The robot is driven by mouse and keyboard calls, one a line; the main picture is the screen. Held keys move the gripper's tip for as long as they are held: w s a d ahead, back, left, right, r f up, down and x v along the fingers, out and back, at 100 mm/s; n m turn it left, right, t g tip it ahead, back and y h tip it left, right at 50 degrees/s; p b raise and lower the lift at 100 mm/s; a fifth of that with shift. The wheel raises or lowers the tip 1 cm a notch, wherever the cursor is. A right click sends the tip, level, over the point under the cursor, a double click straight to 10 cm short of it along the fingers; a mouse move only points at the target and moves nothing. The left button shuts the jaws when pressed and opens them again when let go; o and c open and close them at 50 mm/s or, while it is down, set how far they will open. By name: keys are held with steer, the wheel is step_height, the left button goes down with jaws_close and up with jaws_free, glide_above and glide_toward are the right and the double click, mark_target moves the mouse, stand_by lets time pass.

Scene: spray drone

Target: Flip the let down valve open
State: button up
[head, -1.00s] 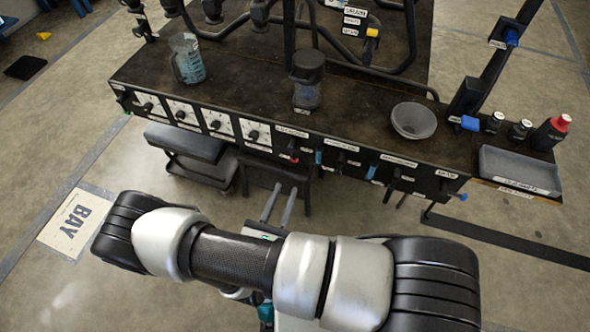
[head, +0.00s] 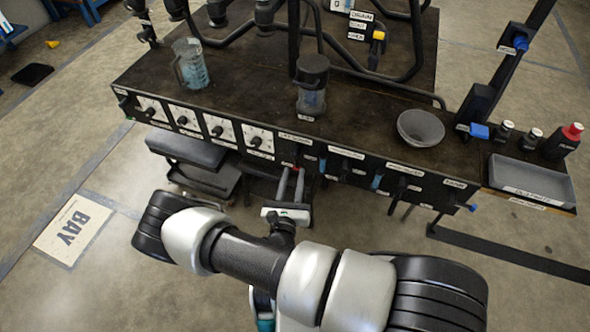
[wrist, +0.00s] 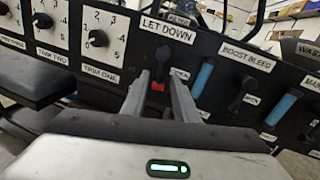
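The let down valve (wrist: 163,57) is a black knob with a handle hanging down below the "LET DOWN" label (wrist: 168,30) on the black front panel. A red piece (wrist: 157,86) shows at the lower end of the handle. An "OPEN" label is to its right. My gripper (wrist: 160,77) is open, with its two grey fingers pointing at the panel, one on each side of the red piece. I cannot tell whether they touch it. In the head view my gripper (head: 293,171) is at the panel's front, and the valve is mostly hidden.
To the right are a blue handle (wrist: 204,77) and the black boost bleed handle (wrist: 239,92). White trim dials (wrist: 100,38) are to the left. A dark seat (head: 188,149) stands below the panel, left of my gripper. A jug, a lidded jar and a bowl (head: 420,128) stand on top.

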mark_target(296, 164)
steer(key=shift+w+d, duration=0.15)
steer(key=shift+w, duration=0.75)
steer(key=shift+w+d, duration=0.1)
steer(key=shift+w, duration=0.8)
jaws_close()
